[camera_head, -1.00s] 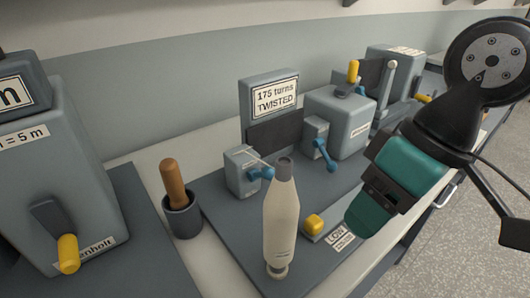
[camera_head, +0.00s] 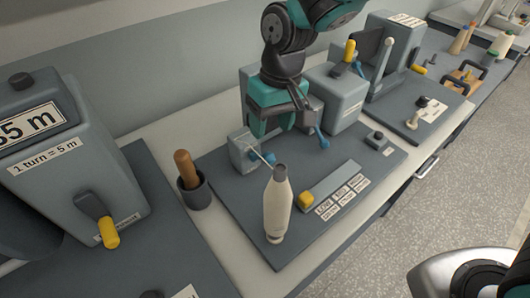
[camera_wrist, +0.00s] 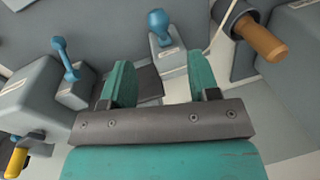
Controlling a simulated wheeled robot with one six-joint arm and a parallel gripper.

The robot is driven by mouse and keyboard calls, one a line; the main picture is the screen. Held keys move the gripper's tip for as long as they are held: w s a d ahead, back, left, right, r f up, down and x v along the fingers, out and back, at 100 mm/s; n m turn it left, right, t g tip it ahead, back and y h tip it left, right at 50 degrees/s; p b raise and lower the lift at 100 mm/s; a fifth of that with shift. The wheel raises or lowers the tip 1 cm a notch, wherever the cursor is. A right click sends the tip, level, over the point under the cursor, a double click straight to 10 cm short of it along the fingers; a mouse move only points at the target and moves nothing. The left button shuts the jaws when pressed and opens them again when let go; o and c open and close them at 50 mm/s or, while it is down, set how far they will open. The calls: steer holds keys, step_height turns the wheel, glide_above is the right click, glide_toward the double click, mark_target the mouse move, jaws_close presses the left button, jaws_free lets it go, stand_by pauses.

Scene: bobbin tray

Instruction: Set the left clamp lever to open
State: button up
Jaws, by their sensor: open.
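The left clamp is a small grey block (camera_head: 243,153) on the grey base plate. Its blue lever (camera_head: 268,158) sticks out toward the front right, its shaft partly hidden. In the wrist view the lever's round blue knob (camera_wrist: 157,18) is beyond my fingers, near the top centre. My gripper (camera_head: 280,122) is above and behind the left clamp, between it and the right clamp. In the wrist view the two teal fingers (camera_wrist: 161,80) stand apart with nothing between them. The right clamp's blue lever (camera_head: 322,138) slopes down; it also shows in the wrist view (camera_wrist: 65,58).
A cream cone bobbin (camera_head: 277,208) stands in front of the left clamp, with thread running to it. A wooden-handled tool in a dark cup (camera_head: 191,191) stands at left. A yellow knob (camera_head: 305,201) sits at front. The twist machine's grey housing (camera_head: 338,98) is behind right.

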mark_target(265, 158)
steer(key=f, duration=0.3)
steer(key=a+f+p, duration=0.1)
steer(key=f, duration=0.5)
steer(key=shift+s+a+f, duration=0.15)
steer(key=shift+s+f, duration=0.05)
steer(key=shift+s, duration=0.15)
jaws_close()
